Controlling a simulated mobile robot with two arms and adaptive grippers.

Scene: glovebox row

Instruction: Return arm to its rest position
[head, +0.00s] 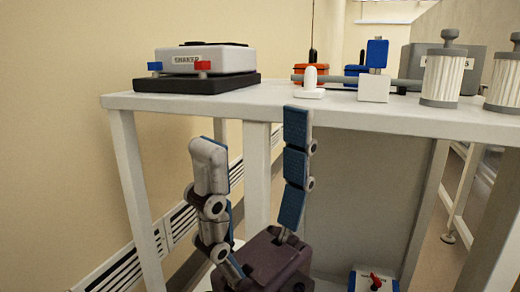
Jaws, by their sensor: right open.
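My right gripper (252,135) is in the lower middle of the head view, its two jointed fingers pointing up. The fingers are spread wide apart, with blue pads showing and nothing between them. It is open and empty. It shows in front of the white table (225,102), and the tip of its right-hand finger overlaps the table's front edge in the picture. I cannot tell whether it touches the edge. My left gripper is not in view.
A shaker (207,59) stands on a black base (195,83) at the table's left. A white-and-blue block (374,87), an orange box (312,74) and ribbed canisters (444,74) stand at right. A white box with a red switch (375,282) sits below.

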